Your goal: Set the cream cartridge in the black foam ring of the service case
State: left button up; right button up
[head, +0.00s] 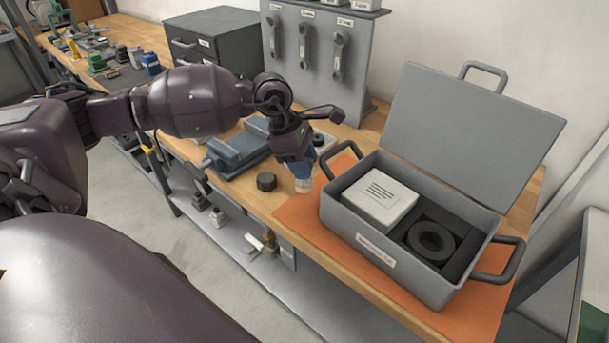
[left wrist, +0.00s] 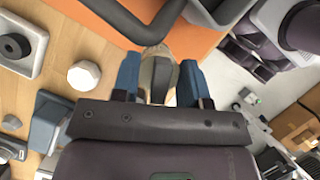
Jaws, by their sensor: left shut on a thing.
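The cream cartridge (head: 303,184) is in my left gripper (head: 301,170), just left of the service case in the head view. In the left wrist view the cartridge (left wrist: 155,72) sits between the two blue fingers of the gripper (left wrist: 156,82), which is shut on it. The grey service case (head: 400,275) stands with its lid (head: 465,130) raised. The black foam ring (head: 431,240) lies in the right part of the case, with its centre hole empty. My right gripper is not in view.
A white box (head: 379,202) fills the left part of the case. The case stands on an orange mat (head: 292,215). A black knob-like piece (head: 267,181) and a blue-grey vise-like block (head: 238,150) are on the wooden bench. A grey panel (head: 320,60) with handles stands behind.

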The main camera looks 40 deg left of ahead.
pick_arm(q)
jog(key=r, duration=0.7)
jog(key=shift+a+r, duration=0.1)
jog(key=shift+a, duration=0.1)
jog(key=w+a+b, duration=0.1)
jog(key=a, duration=1.8)
jog(key=shift+w, duration=0.25)
